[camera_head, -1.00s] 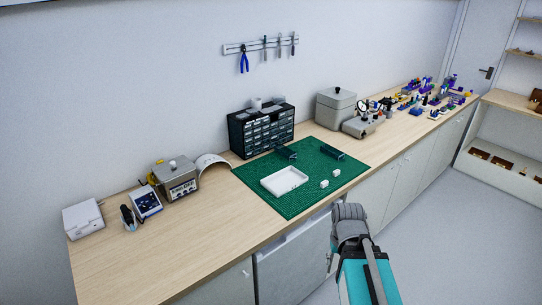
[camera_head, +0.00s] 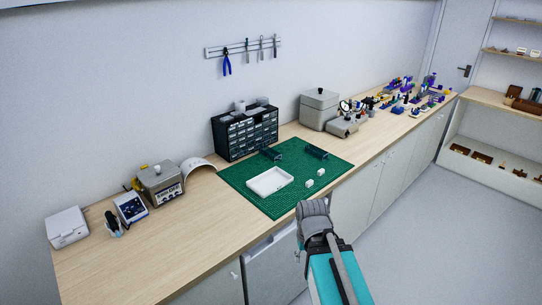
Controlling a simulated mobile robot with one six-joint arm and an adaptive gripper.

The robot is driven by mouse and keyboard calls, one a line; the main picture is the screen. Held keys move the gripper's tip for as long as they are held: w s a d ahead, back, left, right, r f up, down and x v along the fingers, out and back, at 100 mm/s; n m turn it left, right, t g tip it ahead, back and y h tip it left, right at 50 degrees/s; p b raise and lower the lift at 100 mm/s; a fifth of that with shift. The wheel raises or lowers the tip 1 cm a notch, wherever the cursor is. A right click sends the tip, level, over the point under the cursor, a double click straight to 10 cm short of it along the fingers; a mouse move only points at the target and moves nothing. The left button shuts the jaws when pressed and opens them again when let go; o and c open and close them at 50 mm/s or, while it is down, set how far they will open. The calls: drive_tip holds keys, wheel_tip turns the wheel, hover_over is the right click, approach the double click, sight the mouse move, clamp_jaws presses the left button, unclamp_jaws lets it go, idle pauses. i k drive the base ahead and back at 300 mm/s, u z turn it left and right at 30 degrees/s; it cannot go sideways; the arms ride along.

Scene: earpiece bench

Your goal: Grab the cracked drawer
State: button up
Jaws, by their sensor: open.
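Two small dark drawers lie on the green mat (camera_head: 285,203). One drawer (camera_head: 270,153) is close in front of the dark drawer cabinet (camera_head: 244,136). The other drawer (camera_head: 317,151) lies to its right, near the mat's back right edge. At this size I cannot tell which one is cracked. My arm, with a grey joint and a teal link, rises at the bottom centre in front of the bench. My gripper's fingers cannot be made out; they seem hidden behind the arm. Nothing of mine touches the drawers.
A white tray (camera_head: 251,187) and two small white blocks (camera_head: 315,178) sit on the mat. A grey box (camera_head: 319,110) and a grey device (camera_head: 342,127) stand to the right, with several small coloured items beyond. Instruments stand at the left. Bare wood (camera_head: 165,240) lies front left.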

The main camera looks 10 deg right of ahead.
sight(272, 154)
drive_tip(key=u, duration=0.05)
drive_tip(key=i, duration=1)
drive_tip(key=z, duration=0.05)
